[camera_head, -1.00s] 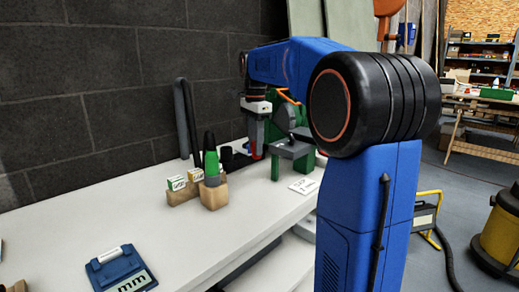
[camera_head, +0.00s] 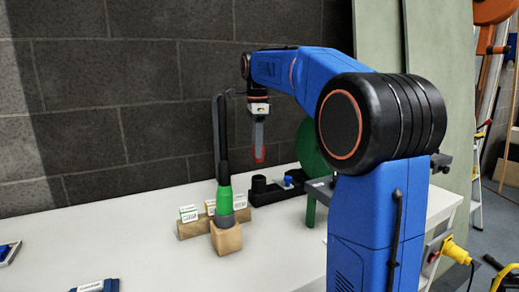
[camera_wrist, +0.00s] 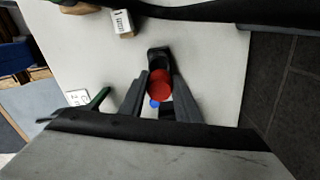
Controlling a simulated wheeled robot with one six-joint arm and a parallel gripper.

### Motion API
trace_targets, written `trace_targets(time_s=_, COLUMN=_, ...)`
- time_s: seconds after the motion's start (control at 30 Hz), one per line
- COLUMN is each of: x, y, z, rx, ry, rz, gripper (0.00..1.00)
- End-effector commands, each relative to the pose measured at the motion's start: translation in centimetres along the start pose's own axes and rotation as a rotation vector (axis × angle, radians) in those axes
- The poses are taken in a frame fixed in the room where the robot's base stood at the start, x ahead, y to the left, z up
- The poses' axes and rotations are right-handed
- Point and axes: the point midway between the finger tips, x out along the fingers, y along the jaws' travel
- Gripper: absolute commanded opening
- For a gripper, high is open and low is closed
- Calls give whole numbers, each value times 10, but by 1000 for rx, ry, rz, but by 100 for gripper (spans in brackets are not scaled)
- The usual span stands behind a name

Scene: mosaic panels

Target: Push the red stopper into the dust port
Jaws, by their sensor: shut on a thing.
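A red stopper (camera_wrist: 160,86) is held between the fingertips of my gripper (camera_wrist: 160,80) in the wrist view. In the head view the shut fingers of my gripper (camera_head: 259,158) point down, with the red stopper (camera_head: 260,161) at their tips. A black fitting, apparently the dust port (camera_head: 258,184), stands upright on the bench below the stopper. In the wrist view its dark opening (camera_wrist: 158,54) shows just beyond the stopper, partly covered by it. In the head view the stopper is above the port and apart from it.
A blue knob (camera_head: 288,180) sits beside the port. A green-handled tool stands in a wooden block (camera_head: 226,238), with small labelled boxes (camera_head: 188,214) behind it. A green round machine part (camera_head: 312,150) is to the right.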

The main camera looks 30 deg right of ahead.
Motion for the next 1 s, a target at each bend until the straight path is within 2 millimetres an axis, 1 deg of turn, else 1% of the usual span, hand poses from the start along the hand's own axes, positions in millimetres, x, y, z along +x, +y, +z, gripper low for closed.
trace_targets(time_s=0.37, x=2, y=0, z=0, rx=-7, ry=0, rz=0, gripper=8)
trace_targets(time_s=0.57, x=13, y=0, z=0, rx=-7, ry=0, rz=2, gripper=8)
trace_targets(time_s=0.83, x=34, y=0, z=0, rx=-7, ry=0, rz=1, gripper=8)
trace_targets(time_s=1.0, x=43, y=0, z=0, rx=-7, ry=0, rz=0, gripper=8)
